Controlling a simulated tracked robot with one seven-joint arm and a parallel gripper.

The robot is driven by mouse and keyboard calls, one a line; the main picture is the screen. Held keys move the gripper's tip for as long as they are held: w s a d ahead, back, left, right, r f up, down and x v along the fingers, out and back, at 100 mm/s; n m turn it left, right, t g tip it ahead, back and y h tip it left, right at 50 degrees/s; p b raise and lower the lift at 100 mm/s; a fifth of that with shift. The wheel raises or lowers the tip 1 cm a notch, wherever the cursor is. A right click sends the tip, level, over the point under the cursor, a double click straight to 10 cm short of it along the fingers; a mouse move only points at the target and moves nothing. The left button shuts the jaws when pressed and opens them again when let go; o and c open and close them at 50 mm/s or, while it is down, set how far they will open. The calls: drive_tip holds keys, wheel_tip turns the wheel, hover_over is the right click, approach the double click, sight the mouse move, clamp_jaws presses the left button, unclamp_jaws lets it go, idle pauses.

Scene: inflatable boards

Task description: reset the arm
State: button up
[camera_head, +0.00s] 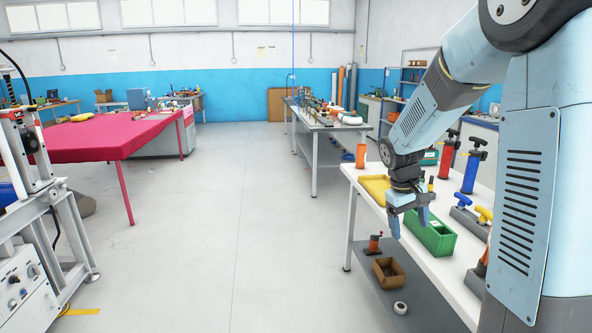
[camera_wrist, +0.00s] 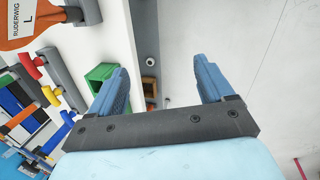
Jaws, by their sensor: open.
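My gripper (camera_head: 408,222) hangs from my light-blue arm at the right in the head view, pointing down, beside the left edge of the white workbench (camera_head: 352,178). In the wrist view my gripper (camera_wrist: 165,85) shows two blue fingers spread wide apart, with nothing between them. A green box (camera_head: 432,236) stands on the bench just right of the gripper in the head view. The green box also shows in the wrist view (camera_wrist: 100,75), left of the fingers.
An orange cup (camera_head: 361,156), a yellow item (camera_head: 375,188), a red pump (camera_head: 447,158) and a blue pump (camera_head: 473,168) stand on the bench. A brown box (camera_head: 388,273) and white roll (camera_head: 400,308) lie on its lower shelf. The floor (camera_head: 240,220) left of it is clear.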

drive_tip(key=s+a+r+m+t+y, duration=0.1)
drive_tip(key=s+r, duration=0.3)
drive_tip(key=s, duration=0.4)
drive_tip(key=s+a+r+m+t+y, duration=0.1)
drive_tip(key=s+a+r+t, duration=0.1)
drive_tip(key=s+r, duration=0.3)
drive_tip(key=s+a+r+m+t, duration=0.1)
drive_tip(key=s+a+r+t, duration=0.1)
drive_tip(key=s, duration=0.9)
wheel_tip(320, 180, up, 3)
drive_tip(key=shift+a+f+t+y, duration=0.1)
drive_tip(key=shift+a+t+y, duration=0.2)
drive_tip(key=shift+a+y, duration=0.15)
